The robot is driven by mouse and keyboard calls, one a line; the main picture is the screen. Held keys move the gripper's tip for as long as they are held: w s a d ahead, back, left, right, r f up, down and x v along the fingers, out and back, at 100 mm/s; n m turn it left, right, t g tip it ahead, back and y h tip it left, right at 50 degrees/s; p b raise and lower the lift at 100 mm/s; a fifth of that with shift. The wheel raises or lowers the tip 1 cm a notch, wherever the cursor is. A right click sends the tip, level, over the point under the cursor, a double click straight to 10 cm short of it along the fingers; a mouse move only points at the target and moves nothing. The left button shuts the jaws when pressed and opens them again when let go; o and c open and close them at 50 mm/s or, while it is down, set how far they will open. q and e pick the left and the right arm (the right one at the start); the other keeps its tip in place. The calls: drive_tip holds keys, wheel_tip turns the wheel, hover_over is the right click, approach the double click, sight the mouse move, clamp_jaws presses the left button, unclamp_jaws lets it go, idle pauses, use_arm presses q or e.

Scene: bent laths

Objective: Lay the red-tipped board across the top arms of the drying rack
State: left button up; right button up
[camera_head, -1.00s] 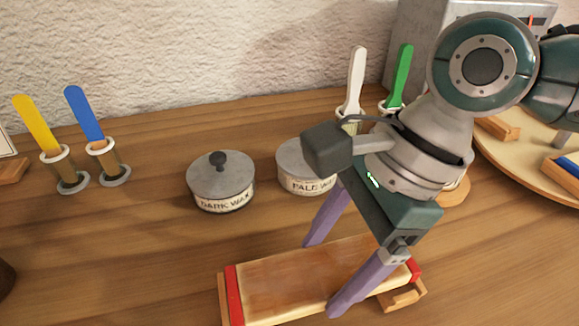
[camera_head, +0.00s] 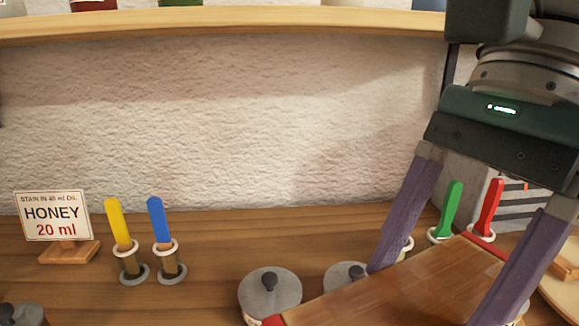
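The red-tipped board (camera_head: 400,290) is a brown wooden board with a red end at the left and another at the right, partly cut off by the bottom edge. My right gripper (camera_head: 428,292) comes down from the upper right with its two purple fingers on opposite long sides of the board. It is shut on the board and holds it raised in front of the tins. The drying rack is not in view, and neither is my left gripper.
Lidded tins (camera_head: 270,292) stand behind the board. Yellow (camera_head: 117,222), blue (camera_head: 158,220), green (camera_head: 452,205) and red (camera_head: 490,205) sticks stand in holders. A HONEY 20 ml sign (camera_head: 53,215) is at left. A shelf (camera_head: 220,22) crosses above.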

drive_tip(key=d+r+n, duration=0.1)
drive_tip(key=r+n, duration=0.1)
drive_tip(key=d+r+n+g+h+p, duration=0.1)
drive_tip(key=r+n, duration=0.1)
drive_tip(key=w+d+r+n+g+p, duration=0.1)
drive_tip(key=n, duration=0.2)
drive_tip(key=shift+r+h, duration=0.4)
drive_tip(key=d+r+n+h+p, duration=0.3)
drive_tip(key=d+r+n, duration=0.1)
drive_tip(key=r+n, duration=0.35)
wheel_tip(320, 180, up, 35)
drive_tip(key=p, duration=3.7)
hover_over(458, 279)
drive_tip(key=s+d, duration=0.4)
drive_tip(key=s, duration=0.1)
drive_tip(key=shift+a+m+g+y, duration=0.3)
drive_tip(key=shift+m+g, duration=0.1)
drive_tip(key=shift+m, duration=0.05)
drive_tip(key=shift+r, duration=0.1)
drive_tip(key=shift+d, duration=0.1)
